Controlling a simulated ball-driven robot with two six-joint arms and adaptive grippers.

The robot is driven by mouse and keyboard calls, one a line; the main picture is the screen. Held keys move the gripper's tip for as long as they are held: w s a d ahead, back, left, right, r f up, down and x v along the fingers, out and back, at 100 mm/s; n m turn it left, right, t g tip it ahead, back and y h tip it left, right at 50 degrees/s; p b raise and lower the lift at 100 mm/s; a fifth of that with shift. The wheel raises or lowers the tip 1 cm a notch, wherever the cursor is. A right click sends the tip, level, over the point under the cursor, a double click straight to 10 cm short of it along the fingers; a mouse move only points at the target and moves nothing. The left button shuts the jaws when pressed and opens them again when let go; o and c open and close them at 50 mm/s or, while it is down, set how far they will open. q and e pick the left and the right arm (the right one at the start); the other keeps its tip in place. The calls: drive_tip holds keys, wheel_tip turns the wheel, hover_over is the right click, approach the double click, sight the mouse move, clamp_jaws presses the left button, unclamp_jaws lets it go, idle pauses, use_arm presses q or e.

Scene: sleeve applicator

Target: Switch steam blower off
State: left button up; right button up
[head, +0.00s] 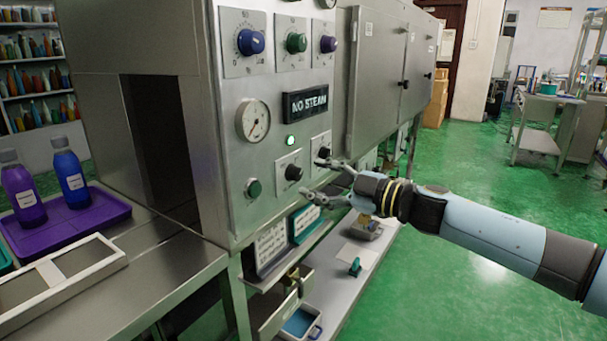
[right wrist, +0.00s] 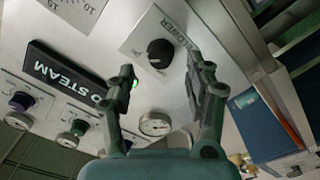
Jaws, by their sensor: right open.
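The steam blower knob (head: 293,172) is a black rotary knob on a light plate on the machine's steel front panel. In the right wrist view the blower knob (right wrist: 160,53) shows close up, with "BLOWER" lettered on its plate. My right gripper (head: 313,180) is open and empty in front of the panel, pointing at this knob. In the right wrist view the fingers of my right gripper (right wrist: 160,72) are spread to either side of the knob. I see no contact with it. The knob's setting is too small to tell. My left gripper is not in view.
A second black knob (head: 323,152) sits close to the right. Above are a lit green lamp (head: 290,141), a "NO STEAM" display (head: 307,101) and a gauge (head: 253,120). A green button (head: 254,188) is at lower left. A purple tray (head: 95,212) with bottles stands left.

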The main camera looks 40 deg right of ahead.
sight(300, 175)
drive_tip(key=shift+x, duration=1.95)
clamp_jaws()
